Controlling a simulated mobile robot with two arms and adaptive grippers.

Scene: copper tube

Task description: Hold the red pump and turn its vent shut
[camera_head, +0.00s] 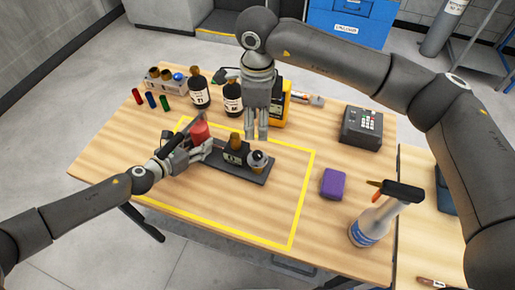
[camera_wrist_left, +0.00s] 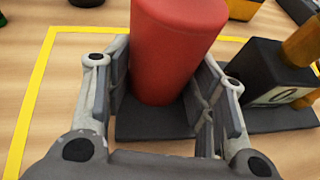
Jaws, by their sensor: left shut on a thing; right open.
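The red pump (camera_head: 200,131) is a red cylinder at the left end of a dark base plate (camera_head: 245,174), inside the yellow tape outline. My left gripper (camera_head: 195,147) is around it; the left wrist view shows the fingers (camera_wrist_left: 165,95) on either side of the red pump (camera_wrist_left: 178,45). A dark block with a brass top (camera_head: 236,150) and a small silver and amber part (camera_head: 258,161) sit farther right on the same plate. I cannot tell which part is the vent. My right gripper (camera_head: 257,133) points down, open and empty, above the area behind the plate.
Two dark bottles (camera_head: 199,92), a yellow device (camera_head: 281,105) and small coloured tubes (camera_head: 151,100) stand at the back. A keypad box (camera_head: 361,127), purple block (camera_head: 333,184) and spray bottle (camera_head: 377,218) are at the right. The front of the taped area (camera_head: 235,215) is clear.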

